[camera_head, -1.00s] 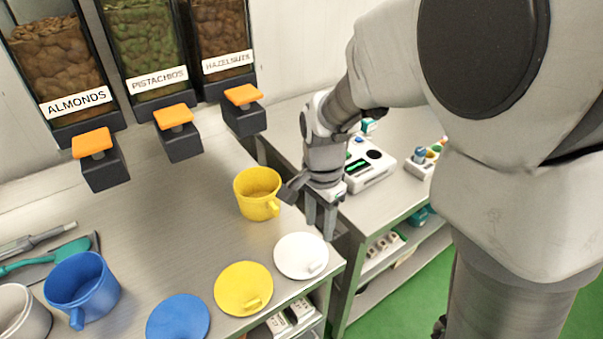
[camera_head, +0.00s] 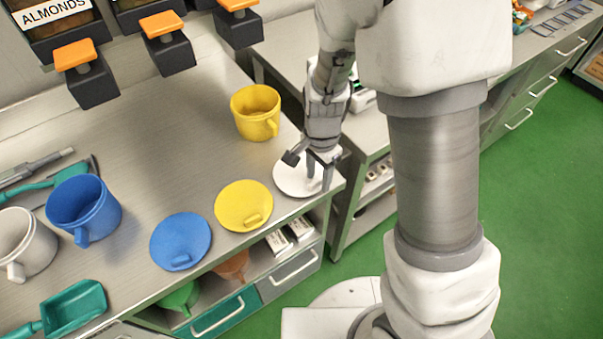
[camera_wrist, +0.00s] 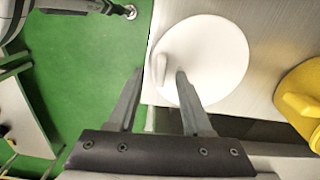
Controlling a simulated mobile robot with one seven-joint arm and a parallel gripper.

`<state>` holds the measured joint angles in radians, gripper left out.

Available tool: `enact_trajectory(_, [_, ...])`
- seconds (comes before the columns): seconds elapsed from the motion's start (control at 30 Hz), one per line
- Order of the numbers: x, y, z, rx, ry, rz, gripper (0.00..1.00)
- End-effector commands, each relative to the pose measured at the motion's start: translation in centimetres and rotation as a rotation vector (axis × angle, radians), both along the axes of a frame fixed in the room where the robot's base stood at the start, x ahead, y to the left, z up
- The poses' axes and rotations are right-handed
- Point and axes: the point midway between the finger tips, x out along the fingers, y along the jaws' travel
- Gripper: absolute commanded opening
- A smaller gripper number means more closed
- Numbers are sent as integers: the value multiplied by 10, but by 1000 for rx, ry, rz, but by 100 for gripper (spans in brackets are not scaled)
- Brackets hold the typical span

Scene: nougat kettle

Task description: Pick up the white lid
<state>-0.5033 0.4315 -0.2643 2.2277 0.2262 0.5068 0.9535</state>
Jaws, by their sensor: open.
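The white lid (camera_head: 290,180) lies flat near the right front corner of the steel counter (camera_head: 190,120). In the wrist view the white lid (camera_wrist: 215,55) shows as a disc with a small raised handle (camera_wrist: 161,68) near its left edge. My gripper (camera_head: 322,185) is over the lid's right part in the head view and hides some of it. In the wrist view my gripper (camera_wrist: 158,75) is open, with the handle seen beyond and between its two fingertips. One finger overlaps the lid and the other is over the floor side. I cannot tell whether it touches the lid.
The yellow lid (camera_head: 243,205) lies close beside the white lid, with the blue lid (camera_head: 180,241) further left. A yellow cup (camera_head: 256,112) stands behind. A gap separates this counter from another one on the right. The counter's front edge is close.

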Motion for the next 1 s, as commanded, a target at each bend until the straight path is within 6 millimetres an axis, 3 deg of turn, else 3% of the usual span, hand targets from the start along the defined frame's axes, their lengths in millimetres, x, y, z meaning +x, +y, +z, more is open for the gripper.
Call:
enact_trajectory(0.17, [0,0,0,0,0,0,50])
enact_trajectory(0.43, [0,0,0,0,0,0,1])
enact_trajectory(1.0, [0,0,5,1,-2,1,0])
